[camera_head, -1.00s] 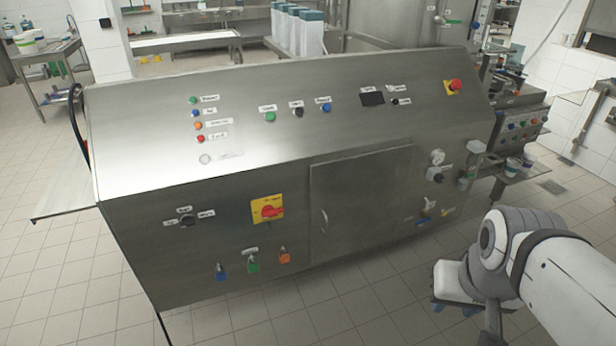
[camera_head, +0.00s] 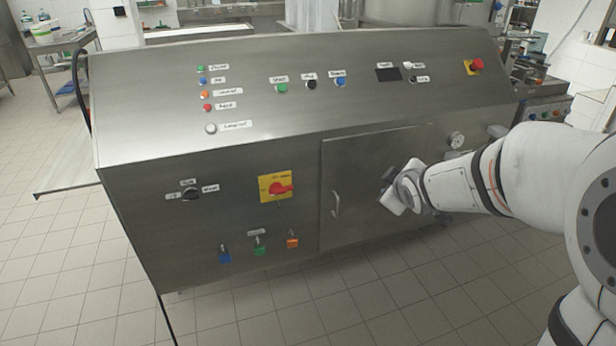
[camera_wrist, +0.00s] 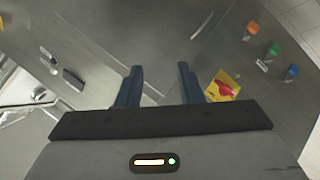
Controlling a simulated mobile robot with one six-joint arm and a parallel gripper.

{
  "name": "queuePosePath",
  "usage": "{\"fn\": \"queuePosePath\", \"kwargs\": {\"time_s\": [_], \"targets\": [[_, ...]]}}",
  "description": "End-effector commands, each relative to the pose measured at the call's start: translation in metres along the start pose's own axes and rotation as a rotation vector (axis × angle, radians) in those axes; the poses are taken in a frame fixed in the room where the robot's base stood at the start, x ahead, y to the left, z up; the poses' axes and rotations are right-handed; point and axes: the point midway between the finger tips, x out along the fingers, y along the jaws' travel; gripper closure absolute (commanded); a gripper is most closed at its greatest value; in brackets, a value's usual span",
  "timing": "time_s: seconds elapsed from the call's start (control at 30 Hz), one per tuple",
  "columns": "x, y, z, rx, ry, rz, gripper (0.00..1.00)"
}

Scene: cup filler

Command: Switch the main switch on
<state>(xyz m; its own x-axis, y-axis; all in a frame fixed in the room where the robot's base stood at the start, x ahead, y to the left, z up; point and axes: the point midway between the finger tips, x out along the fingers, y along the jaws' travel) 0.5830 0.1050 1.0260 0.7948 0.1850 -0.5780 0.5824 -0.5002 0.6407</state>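The main switch (camera_head: 280,188) is a red rotary handle on a yellow square plate, on the lower front of the steel cabinet. Its handle lies roughly horizontal. In the wrist view the switch (camera_wrist: 225,89) shows just past the right finger. My gripper (camera_head: 385,180) is in front of the cabinet door, to the right of the switch, and apart from it. In the wrist view my gripper (camera_wrist: 158,84) has two dark fingers spread wide with nothing between them.
The cabinet door (camera_head: 368,185) with its handle (camera_head: 336,204) lies between my gripper and the switch. Blue, green and orange fittings (camera_head: 260,246) sit below the switch. A black selector knob (camera_head: 190,194) is to its left. An emergency stop (camera_head: 476,65) is at the upper right.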

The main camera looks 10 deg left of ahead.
Motion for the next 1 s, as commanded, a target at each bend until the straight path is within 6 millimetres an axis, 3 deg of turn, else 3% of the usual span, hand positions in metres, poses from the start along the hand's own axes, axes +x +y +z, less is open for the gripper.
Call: {"fn": "queuePosePath", "kwargs": {"time_s": [0.03, 0.1, 0.2, 0.33, 0.5, 0.6, 0.77, 1.0], "targets": [[0.038, -0.02, -0.009, -0.109, 0.075, 0.008, 0.66], [0.074, -0.037, -0.032, -0.256, 0.193, 0.044, 0.66], [0.12, -0.071, -0.064, -0.449, 0.368, 0.102, 0.66], [0.16, -0.121, -0.097, -0.645, 0.582, 0.187, 0.66], [0.184, -0.173, -0.122, -0.788, 0.783, 0.284, 0.66], [0.188, -0.189, -0.129, -0.826, 0.846, 0.321, 0.66], [0.193, -0.196, -0.14, -0.844, 0.88, 0.342, 0.66], [0.216, -0.198, -0.17, -0.843, 0.878, 0.341, 0.66]]}}
